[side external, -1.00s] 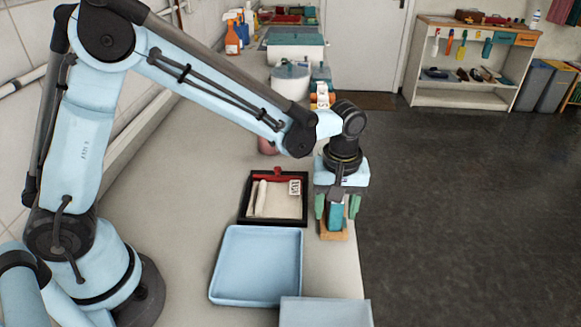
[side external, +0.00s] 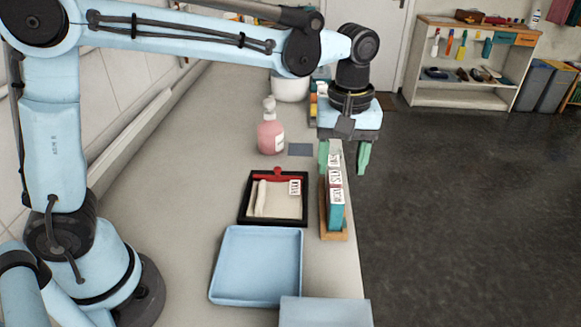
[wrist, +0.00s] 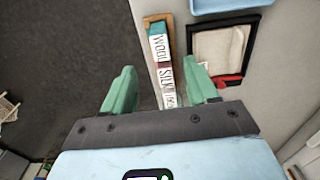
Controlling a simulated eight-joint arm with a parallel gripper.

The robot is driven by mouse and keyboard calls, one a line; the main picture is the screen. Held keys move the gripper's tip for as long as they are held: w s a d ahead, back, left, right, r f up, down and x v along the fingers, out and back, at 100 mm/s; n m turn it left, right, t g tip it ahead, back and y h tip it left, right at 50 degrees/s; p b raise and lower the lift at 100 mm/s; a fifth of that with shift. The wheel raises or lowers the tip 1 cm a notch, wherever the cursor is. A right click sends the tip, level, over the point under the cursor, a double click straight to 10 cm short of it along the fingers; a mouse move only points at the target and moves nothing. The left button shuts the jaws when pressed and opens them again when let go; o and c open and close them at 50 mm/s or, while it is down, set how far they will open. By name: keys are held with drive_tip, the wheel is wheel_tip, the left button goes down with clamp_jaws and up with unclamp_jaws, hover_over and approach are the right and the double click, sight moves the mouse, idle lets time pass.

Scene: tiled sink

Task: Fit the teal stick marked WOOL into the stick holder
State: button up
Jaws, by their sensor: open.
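The teal stick marked WOOL (side external: 335,217) stands at the near end of the wooden stick holder (side external: 342,236), in line with the other sticks. Its white WOOL label also shows in the wrist view (wrist: 159,48). Behind it in the row are the SILK stick (side external: 336,177) and a further labelled stick whose word I cannot read clearly. My gripper (side external: 344,160) is open and empty, raised above the far end of the holder. Its green fingers stand apart on either side of the row in the wrist view. How deep the WOOL stick sits is hidden.
A black tray (side external: 243,208) with cloth and a red piece lies left of the holder. A blue tray (side external: 218,262) and a pale blue box (side external: 325,312) lie nearer. A pink bottle (side external: 270,138) stands farther back. The counter's right edge runs close beside the holder.

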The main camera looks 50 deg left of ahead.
drive_tip(key=shift+s+a+r, duration=0.15)
drive_tip(key=shift+a+r, duration=0.1)
drive_tip(key=shift+r, duration=0.2)
drive_tip(key=s+a+f+m+t, duration=0.2)
drive_tip(key=s+a+m+t, duration=0.5)
drive_tip(key=s+a+m, duration=0.2)
drive_tip(key=s+a, duration=0.2)
drive_tip(key=a, duration=0.1)
